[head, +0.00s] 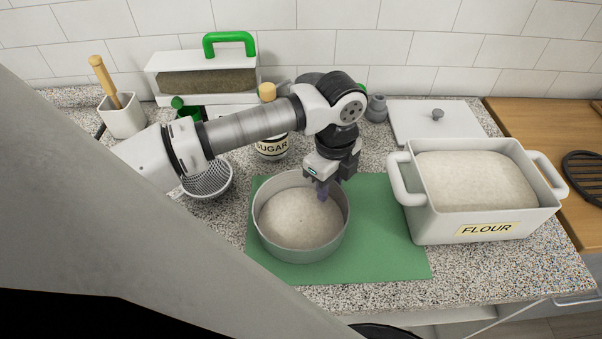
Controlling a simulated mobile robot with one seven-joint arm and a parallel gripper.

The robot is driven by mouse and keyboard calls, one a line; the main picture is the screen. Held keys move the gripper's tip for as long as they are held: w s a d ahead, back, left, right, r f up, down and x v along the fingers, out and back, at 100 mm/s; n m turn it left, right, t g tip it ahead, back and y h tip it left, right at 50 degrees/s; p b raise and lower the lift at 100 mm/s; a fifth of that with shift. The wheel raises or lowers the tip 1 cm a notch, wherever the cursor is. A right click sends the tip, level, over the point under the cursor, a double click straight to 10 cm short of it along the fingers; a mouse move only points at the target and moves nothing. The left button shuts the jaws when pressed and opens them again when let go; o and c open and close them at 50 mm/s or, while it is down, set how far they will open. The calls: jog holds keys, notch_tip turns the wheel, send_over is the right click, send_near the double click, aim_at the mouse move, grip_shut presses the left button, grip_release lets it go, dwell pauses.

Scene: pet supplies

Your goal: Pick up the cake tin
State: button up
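The cake tin (268,236) is a round grey metal pan filled with pale dough or flour. It stands upright on the left part of a green mat (385,240). My gripper (323,192) points down at the tin's far right rim. Its dark fingertips overlap the rim in the head view, with at least one finger in front of the tin's inner side. The far finger is hidden, so I cannot tell whether the fingers are closed on the rim or apart.
A white flour bin (485,229) with handles stands right of the mat. A sugar jar (271,149), a mesh strainer (207,180) and a white pot with a wooden-handled tool (122,118) are behind and left. A white box with a green handle (205,75) stands against the wall. The mat's right side is clear.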

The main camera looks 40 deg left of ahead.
jog(key=shift+f, duration=0.45)
jog(key=shift+c, duration=0.2)
grip_shut()
jog(key=shift+r, duration=0.1)
notch_tip(320, 180, up, 9)
jog(key=b, duration=0.2)
jog(key=shift+r+b, duration=0.1)
jog(key=shift+b, duration=0.2)
jog(key=shift+r, duration=0.35)
